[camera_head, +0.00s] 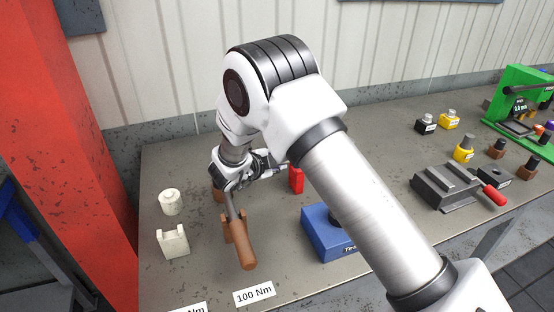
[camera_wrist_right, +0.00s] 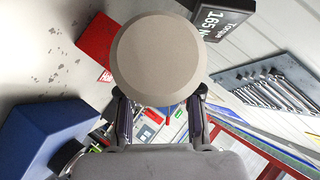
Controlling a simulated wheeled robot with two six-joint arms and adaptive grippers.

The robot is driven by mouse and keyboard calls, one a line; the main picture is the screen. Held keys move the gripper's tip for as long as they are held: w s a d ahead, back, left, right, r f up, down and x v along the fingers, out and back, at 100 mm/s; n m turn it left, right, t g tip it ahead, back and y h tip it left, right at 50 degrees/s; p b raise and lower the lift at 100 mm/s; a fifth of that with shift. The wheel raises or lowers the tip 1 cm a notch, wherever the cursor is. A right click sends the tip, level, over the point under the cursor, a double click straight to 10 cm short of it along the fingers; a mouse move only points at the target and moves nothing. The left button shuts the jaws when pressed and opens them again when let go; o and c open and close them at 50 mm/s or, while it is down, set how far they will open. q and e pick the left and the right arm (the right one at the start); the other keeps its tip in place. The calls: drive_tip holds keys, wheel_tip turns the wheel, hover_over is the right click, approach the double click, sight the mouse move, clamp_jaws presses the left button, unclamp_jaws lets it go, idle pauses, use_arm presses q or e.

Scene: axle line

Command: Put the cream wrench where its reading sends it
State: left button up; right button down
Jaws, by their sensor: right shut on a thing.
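My right gripper (camera_head: 276,166) is over the bench's left half, partly hidden by my own arm. In the right wrist view a round cream-beige end (camera_wrist_right: 158,58) fills the space before the fingers; I take it for the cream wrench, held end-on. The rest of the wrench is hidden. A cream notched rest (camera_head: 173,243) and cream round post (camera_head: 171,202) stand empty at left. A "100 Nm" label (camera_head: 254,294) lies at the front edge. My left gripper is out of view.
A brown-handled wrench (camera_head: 243,247) lies beside the cream rest. A blue box (camera_head: 320,232) and a red block (camera_head: 296,180) stand right of it. A grey vise-like fixture (camera_head: 440,185) and green press (camera_head: 520,90) are farther right.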

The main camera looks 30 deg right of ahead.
drive_tip(key=shift+f+b, duration=0.85)
drive_tip(key=shift+f, duration=0.3)
drive_tip(key=shift+r+p, duration=0.7)
drive_tip(key=shift+r, duration=0.2)
idle(1.2)
drive_tip(key=shift+f+b, duration=0.5)
drive_tip(key=shift+f, duration=0.4)
drive_tip(key=c, duration=0.8)
unclamp_jaws()
drive_tip(key=shift+o, duration=0.4)
drive_tip(key=shift+s+f, duration=0.1)
